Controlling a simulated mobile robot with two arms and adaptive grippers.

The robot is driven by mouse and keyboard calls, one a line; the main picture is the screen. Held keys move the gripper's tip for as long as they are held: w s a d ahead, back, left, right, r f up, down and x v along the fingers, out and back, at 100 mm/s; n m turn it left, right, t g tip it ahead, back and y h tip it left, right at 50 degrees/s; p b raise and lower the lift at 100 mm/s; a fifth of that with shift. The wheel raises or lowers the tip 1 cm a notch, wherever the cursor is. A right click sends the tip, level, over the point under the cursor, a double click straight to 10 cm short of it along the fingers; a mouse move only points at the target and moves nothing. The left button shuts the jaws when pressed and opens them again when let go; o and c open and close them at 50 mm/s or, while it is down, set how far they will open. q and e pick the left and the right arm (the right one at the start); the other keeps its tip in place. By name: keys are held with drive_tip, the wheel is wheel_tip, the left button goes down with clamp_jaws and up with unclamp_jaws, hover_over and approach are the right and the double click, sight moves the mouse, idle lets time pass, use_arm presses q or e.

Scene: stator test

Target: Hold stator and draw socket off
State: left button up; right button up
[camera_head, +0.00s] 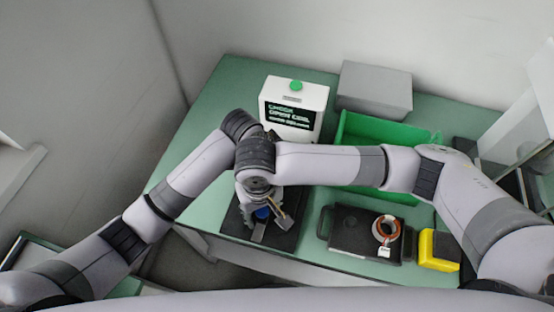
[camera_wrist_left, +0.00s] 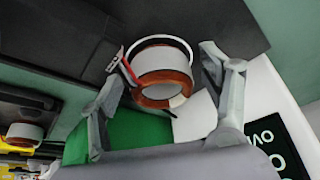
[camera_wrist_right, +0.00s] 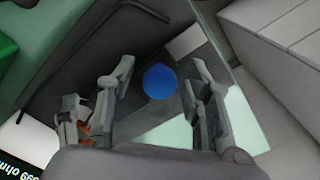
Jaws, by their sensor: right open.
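A stator (camera_wrist_left: 162,75), a white ring with copper windings, stands over a black mat in the left wrist view. A small red part (camera_wrist_left: 121,64) sits at its left edge, and a pale flat piece (camera_wrist_left: 196,118) lies beside it. My left gripper (camera_wrist_left: 162,68) is open with its fingers on either side of the stator; I cannot tell whether they touch it. My right gripper (camera_wrist_right: 165,75) is open above the black mat (camera_wrist_right: 75,62), with a blue disc (camera_wrist_right: 160,81) between its fingers. In the head view, my arms hide most of the stator and the left fingers.
A white tester box (camera_head: 296,92) with a green button reads "CHECK OPEN COIL". A green bin (camera_head: 345,128) and a grey box (camera_head: 375,88) stand behind. A second stator (camera_head: 386,229) lies on a black tray (camera_head: 345,238), beside a yellow object (camera_head: 438,249).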

use_arm(q)
drive_tip(key=c, duration=1.3)
drive_tip(key=shift+c, duration=0.3)
use_arm(e)
clamp_jaws()
